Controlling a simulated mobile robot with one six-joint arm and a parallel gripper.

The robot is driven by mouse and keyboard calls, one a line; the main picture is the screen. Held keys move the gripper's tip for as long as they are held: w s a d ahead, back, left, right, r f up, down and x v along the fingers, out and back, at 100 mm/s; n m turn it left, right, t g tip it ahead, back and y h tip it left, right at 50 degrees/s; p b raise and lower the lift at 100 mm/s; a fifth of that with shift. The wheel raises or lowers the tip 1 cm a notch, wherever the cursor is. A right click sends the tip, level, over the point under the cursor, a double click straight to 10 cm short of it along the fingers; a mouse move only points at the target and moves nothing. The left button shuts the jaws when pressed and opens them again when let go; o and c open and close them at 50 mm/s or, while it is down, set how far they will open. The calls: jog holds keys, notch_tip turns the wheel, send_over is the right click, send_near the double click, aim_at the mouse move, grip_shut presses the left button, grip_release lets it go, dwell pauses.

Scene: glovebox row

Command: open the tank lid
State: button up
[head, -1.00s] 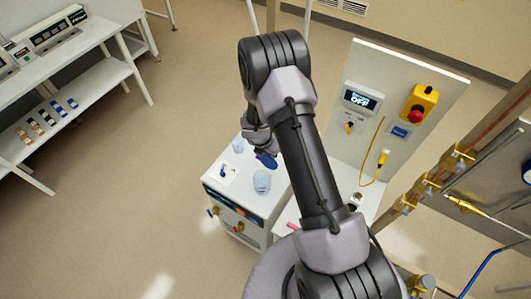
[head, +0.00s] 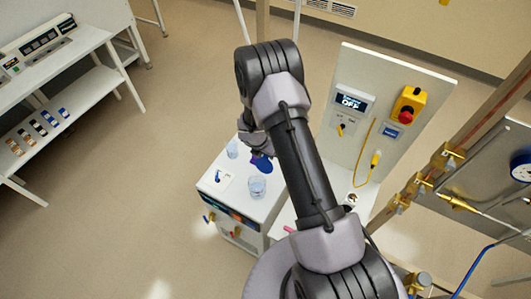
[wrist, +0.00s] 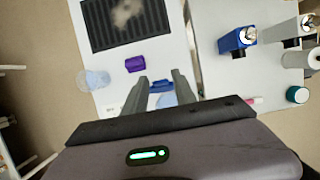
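No part can be told for sure as the tank lid. A white cabinet (head: 218,200) stands below my gripper in the head view, its top partly hidden by my arm. In the wrist view my gripper (wrist: 162,85) has its fingers apart. A small blue piece (wrist: 161,86) shows between the fingertips; whether they touch it is unclear. A pale blue, clear-looking thing (wrist: 166,100) shows between the fingers, partly hidden. A purple block (wrist: 135,63) lies just beyond them. In the head view a blue and purple shape (head: 262,164) shows beside my gripper (head: 254,150).
Clear beakers (head: 257,187) stand on the cabinet; one shows in the wrist view (wrist: 96,79). A black ribbed tray (wrist: 127,20) lies beyond the purple block. A white panel (head: 388,90) with an emergency button rises behind.

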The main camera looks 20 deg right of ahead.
jog(key=shift+o, duration=0.5)
jog(key=p+v, duration=0.3)
jog(key=v, duration=1.4)
jog(key=shift+r, duration=0.15)
